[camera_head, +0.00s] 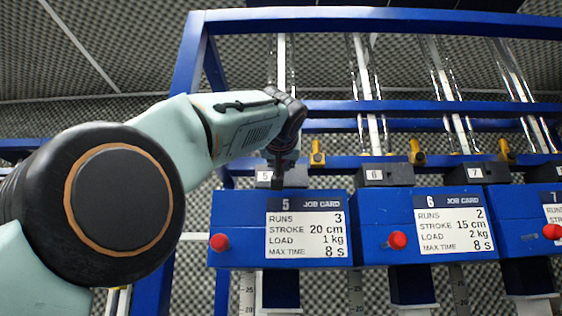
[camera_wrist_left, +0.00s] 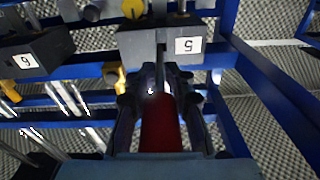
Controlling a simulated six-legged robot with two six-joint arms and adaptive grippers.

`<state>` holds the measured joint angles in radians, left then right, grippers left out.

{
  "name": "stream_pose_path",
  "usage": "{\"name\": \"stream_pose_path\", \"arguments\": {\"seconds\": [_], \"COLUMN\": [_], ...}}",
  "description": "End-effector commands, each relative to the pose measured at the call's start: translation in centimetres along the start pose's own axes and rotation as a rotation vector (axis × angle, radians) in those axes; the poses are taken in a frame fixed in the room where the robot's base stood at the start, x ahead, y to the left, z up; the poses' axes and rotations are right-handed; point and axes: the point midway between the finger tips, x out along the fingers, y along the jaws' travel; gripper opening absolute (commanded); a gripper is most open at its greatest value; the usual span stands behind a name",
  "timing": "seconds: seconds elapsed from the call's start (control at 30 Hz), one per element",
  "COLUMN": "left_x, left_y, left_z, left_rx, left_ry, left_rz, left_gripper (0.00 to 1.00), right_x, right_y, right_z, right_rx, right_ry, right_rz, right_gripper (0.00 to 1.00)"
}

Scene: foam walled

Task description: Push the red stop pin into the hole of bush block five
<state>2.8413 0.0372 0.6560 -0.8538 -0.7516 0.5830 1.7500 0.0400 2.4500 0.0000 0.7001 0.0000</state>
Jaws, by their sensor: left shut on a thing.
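My left gripper (camera_head: 282,158) hangs at the front of bush block five (camera_head: 264,175), just above the blue box of station 5. In the left wrist view the gripper (camera_wrist_left: 158,95) is shut on the red stop pin (camera_wrist_left: 161,128), whose red body lies between the two fingers. A dark shank runs from it toward bush block five (camera_wrist_left: 135,43), which carries an upside-down 5 label. The shank overlaps the block's face in the picture; I cannot tell whether its tip is in the hole. The pin is not clearly visible in the head view. My right gripper is not in view.
Blue box 5 (camera_head: 238,215) has a job card and a red knob (camera_head: 219,242). Block six (camera_head: 386,174) and block seven (camera_head: 470,173) stand to the right. Blue frame rails (camera_head: 400,109) and clear tubes are behind; yellow parts (camera_head: 317,152) sit above the blocks.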

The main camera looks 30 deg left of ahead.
Motion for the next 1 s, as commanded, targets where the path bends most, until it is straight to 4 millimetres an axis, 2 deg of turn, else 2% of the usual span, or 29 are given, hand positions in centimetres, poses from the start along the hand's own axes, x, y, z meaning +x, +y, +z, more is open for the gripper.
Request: {"name": "stream_pose_path", "arguments": {"seconds": [0.37,1.0], "left_x": [0.82,0.32], "left_y": [-0.02,-0.04], "left_z": [-0.09,-0.08], "left_rx": [0.0,-0.001], "left_ry": [0.001,0.002], "left_rz": [0.0,0.0], "left_gripper": [0.0,0.0], "right_x": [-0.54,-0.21], "right_y": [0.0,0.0], "right_z": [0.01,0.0], "right_rx": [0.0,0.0], "right_ry": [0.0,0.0], "right_rz": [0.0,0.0], "right_gripper": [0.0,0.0]}}
